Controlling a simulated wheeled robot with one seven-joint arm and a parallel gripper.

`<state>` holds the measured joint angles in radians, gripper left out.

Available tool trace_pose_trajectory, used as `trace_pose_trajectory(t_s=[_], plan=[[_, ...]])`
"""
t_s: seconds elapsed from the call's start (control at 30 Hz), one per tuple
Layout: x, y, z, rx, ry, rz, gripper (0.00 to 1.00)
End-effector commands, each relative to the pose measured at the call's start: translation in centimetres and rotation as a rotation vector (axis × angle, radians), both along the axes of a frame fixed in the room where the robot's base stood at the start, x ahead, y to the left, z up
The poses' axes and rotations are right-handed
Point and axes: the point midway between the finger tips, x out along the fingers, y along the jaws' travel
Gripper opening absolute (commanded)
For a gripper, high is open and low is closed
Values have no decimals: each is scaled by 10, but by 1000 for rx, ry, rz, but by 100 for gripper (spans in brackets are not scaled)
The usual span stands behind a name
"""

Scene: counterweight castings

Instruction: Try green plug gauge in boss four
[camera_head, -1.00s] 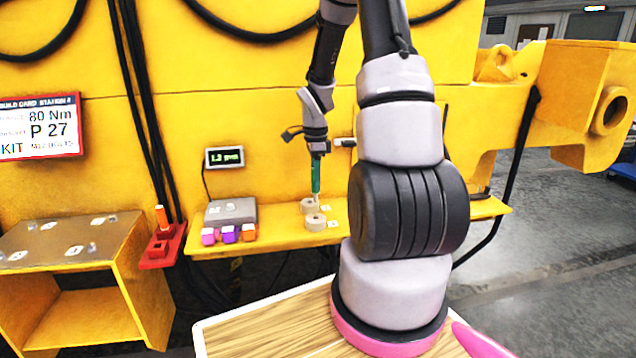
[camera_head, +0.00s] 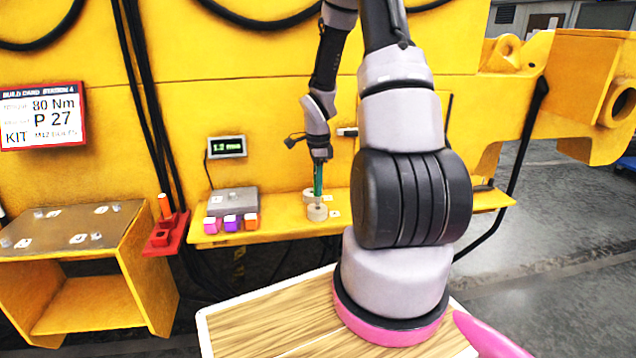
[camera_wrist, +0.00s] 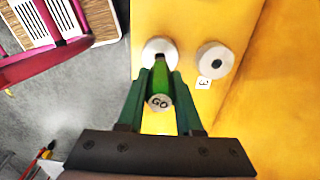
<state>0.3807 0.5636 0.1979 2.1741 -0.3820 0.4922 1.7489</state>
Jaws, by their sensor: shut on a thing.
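My gripper (camera_head: 318,165) is shut on the green plug gauge (camera_head: 318,182), which stands about upright with its lower end at the front boss (camera_head: 317,213). In the wrist view the gauge (camera_wrist: 161,75), its near end marked "GO", sits between my fingertips (camera_wrist: 161,88). Its far end meets the left boss (camera_wrist: 158,47). I cannot tell whether it is in the bore. The right boss (camera_wrist: 214,59), with an open dark hole, has a tag (camera_wrist: 204,83) reading like "3" beside it. That boss is behind the front one in the head view (camera_head: 307,197).
The bosses stand on a yellow ledge (camera_head: 410,206) against a yellow wall. A red holder (camera_head: 165,236) with an orange piece is further left. A small display (camera_head: 227,147) hangs above.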

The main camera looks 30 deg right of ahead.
Motion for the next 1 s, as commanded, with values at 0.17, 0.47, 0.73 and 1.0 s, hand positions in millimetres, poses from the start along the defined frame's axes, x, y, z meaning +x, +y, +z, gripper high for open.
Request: trace_pose_trajectory(t_s=[0.17,0.47,0.73,1.0], plan=[[0,0,0,0,0,0,0],[0,1,-3,0,0,0,0],[0,0,-7,0,-1,0,0],[0,0,-9,0,-1,0,0]])
